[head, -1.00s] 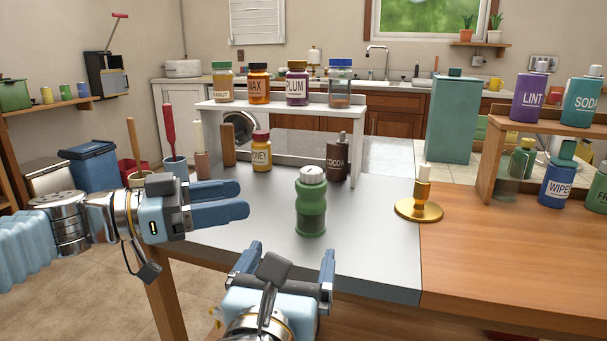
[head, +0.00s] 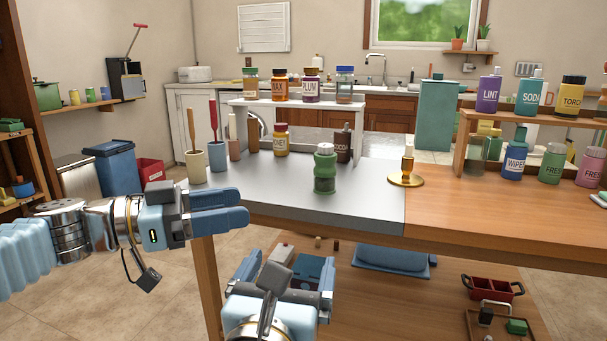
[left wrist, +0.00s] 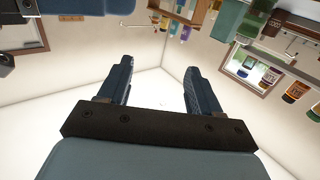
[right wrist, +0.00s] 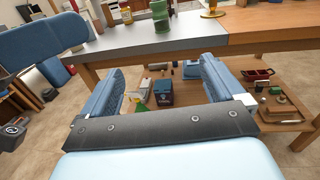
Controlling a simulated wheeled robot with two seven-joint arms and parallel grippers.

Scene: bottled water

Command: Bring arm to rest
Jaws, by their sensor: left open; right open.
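My left gripper (head: 225,208) is open and empty, at the left of the head view in front of the table's left end. A green bottle (head: 325,170) stands upright on the grey table mat (head: 290,203), apart from both grippers.
A white rack (head: 300,106) holds several jars. Honey and cocoa bottles stand beneath it. A wooden rack (head: 466,152) with bottles is at the right. The lower shelf (head: 400,300) holds a red crate (head: 492,287).

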